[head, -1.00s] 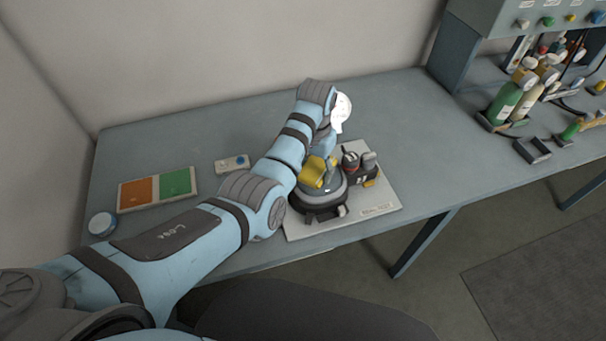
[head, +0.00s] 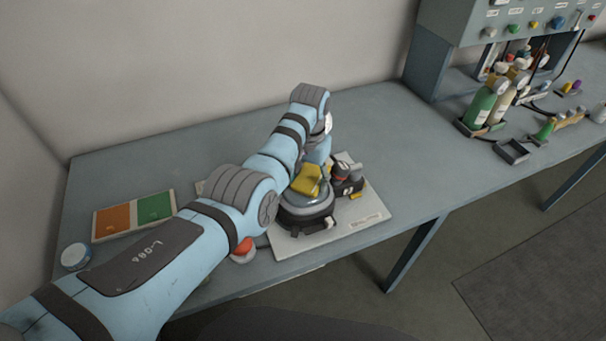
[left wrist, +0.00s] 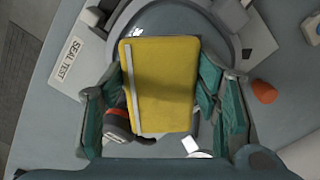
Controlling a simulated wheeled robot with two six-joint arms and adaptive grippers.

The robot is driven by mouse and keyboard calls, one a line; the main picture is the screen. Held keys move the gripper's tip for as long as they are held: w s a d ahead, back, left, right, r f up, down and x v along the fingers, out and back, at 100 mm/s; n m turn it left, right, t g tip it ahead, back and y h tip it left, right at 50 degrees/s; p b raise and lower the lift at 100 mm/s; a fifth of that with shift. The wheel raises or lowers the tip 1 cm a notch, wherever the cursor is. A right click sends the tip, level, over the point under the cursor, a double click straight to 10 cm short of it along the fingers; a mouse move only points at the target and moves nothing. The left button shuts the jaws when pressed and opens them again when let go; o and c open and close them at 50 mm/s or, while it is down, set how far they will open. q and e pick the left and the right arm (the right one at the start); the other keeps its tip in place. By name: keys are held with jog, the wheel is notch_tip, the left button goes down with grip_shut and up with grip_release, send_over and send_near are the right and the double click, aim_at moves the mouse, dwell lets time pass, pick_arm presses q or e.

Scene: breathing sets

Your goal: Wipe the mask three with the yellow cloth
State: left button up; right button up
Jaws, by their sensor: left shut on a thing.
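My left gripper (left wrist: 162,82) is shut on the yellow cloth (left wrist: 160,110), with a teal finger on each side of it. In the head view the yellow cloth (head: 307,180) shows over a dark mask with a grey rim (head: 303,212). The cloth looks to be at the mask's face, but I cannot tell whether it touches. In the left wrist view the mask's pale curved rim (left wrist: 234,52) shows behind the cloth, which hides much of the mask. No number is readable on the mask. My right gripper is not in view.
The mask is on a white board (head: 352,226), labelled "SEAL TEST" in the wrist view, beside dark fittings (head: 346,176). An orange and green panel (head: 134,215) and a round blue-lidded tin (head: 75,256) lie left. Gas cylinders (head: 486,103) stand right. The table's back middle is clear.

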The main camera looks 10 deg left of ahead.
pick_arm(q)
jog(key=shift+s+a+r+p, duration=0.3)
jog(key=shift+s+p, duration=0.15)
jog(key=shift+p, duration=1.9)
jog(key=shift+s+a+p, duration=0.15)
jog(key=shift+p, duration=0.2)
jog(key=shift+s+a+f, duration=0.2)
jog(key=shift+a+f, duration=0.05)
jog(key=shift+a, duration=0.2)
jog(key=shift+s+a+f, duration=0.1)
jog(key=shift+s+a, duration=0.45)
jog(key=shift+a, duration=0.25)
jog(key=shift+s+a+f, duration=0.1)
jog(key=shift+s+a, duration=0.45)
jog(key=shift+a, duration=0.25)
jog(key=shift+r, duration=0.15)
notch_tip(320, 180, up, 6)
jog(key=shift+f, duration=0.1)
